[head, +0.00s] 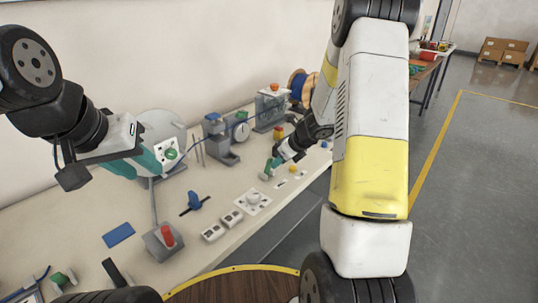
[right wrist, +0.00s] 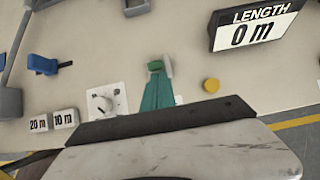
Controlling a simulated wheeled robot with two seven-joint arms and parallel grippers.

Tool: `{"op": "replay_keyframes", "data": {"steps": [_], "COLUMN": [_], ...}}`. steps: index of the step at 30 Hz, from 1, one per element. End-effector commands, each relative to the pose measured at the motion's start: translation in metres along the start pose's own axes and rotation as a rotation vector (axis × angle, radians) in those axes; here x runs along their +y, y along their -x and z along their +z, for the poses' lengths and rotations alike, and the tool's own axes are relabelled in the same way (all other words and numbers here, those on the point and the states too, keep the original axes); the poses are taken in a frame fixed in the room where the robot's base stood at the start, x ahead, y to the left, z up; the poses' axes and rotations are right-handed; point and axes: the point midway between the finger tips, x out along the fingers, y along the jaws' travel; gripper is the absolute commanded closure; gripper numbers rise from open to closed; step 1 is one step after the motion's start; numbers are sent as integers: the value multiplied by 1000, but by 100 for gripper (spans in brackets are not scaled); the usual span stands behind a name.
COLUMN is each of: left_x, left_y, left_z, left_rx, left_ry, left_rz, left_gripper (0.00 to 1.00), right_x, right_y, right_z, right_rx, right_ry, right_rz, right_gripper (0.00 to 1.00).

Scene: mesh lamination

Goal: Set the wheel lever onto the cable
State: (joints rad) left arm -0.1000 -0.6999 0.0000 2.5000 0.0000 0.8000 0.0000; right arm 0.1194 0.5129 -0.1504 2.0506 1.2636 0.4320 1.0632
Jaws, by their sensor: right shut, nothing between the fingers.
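A blue lever-like handle (head: 194,201) stands on a dark strip on the bench; it also shows at the left of the right wrist view (right wrist: 42,64). A grey stand with a blue top (head: 215,138) and a white round wheel or dial (head: 241,130) with a green part are further back.
A white dial plate (right wrist: 105,101), 20 m and 10 m buttons (right wrist: 52,121), a yellow button (right wrist: 211,85) and a LENGTH display (right wrist: 256,27) reading 0 m are near my right gripper. A red button (head: 166,236) and blue pad (head: 118,235) stand left. A cable spool (head: 298,83) is behind.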

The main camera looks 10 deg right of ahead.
Motion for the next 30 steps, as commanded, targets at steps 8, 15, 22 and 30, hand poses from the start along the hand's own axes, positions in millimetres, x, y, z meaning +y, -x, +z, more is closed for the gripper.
{"op": "replay_keyframes", "data": {"steps": [8,15,22,30], "left_x": [0,0,0,0], "left_y": [0,0,0,0], "left_z": [0,0,0,0], "left_rx": [0,0,0,0], "left_ry": [0,0,0,0], "left_rz": [0,0,0,0], "left_gripper": [64,64,64,64], "right_x": [4,6,4,4], "right_y": [1,-2,-5,-15], "right_z": [10,22,29,45], "right_rx": [-2,95,137,137], "right_ry": [1,11,2,3], "right_rz": [1,1,1,1], "right_gripper": [100,100,100,100]}}
